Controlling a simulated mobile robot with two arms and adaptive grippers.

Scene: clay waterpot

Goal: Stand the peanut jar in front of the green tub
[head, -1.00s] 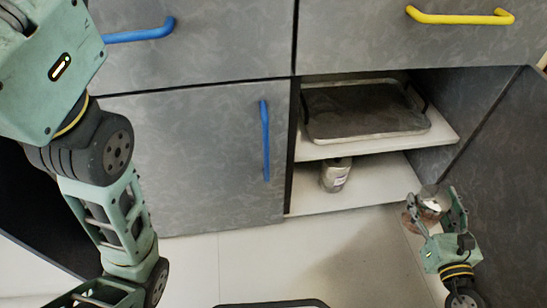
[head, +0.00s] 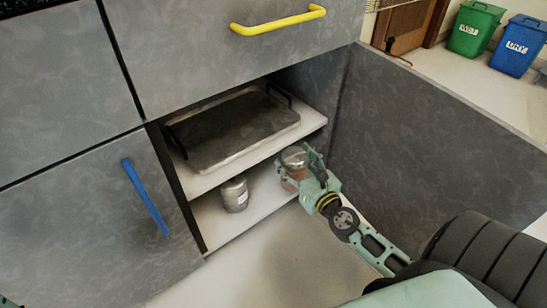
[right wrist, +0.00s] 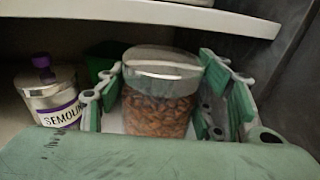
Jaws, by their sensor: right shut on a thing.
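The peanut jar (head: 293,160), clear with brown contents and a silver lid, is at the right of the open cabinet's lower shelf. It also shows in the right wrist view (right wrist: 158,108), upright. My right gripper (head: 300,170) is shut on it, with a finger on each side. Whether the jar touches the shelf is unclear. A dark green thing, apparently the green tub (right wrist: 103,54), shows partly behind the jar and left finger in the right wrist view. I cannot make it out inside the cabinet in the head view.
A metal semolina canister (right wrist: 50,98) stands left of the jar; it is also in the head view (head: 235,194). The upper shelf (head: 215,178) holds a dark tray (head: 235,128). The open door (head: 430,135) bounds the right. Green (head: 475,28) and blue (head: 517,45) bins stand far off.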

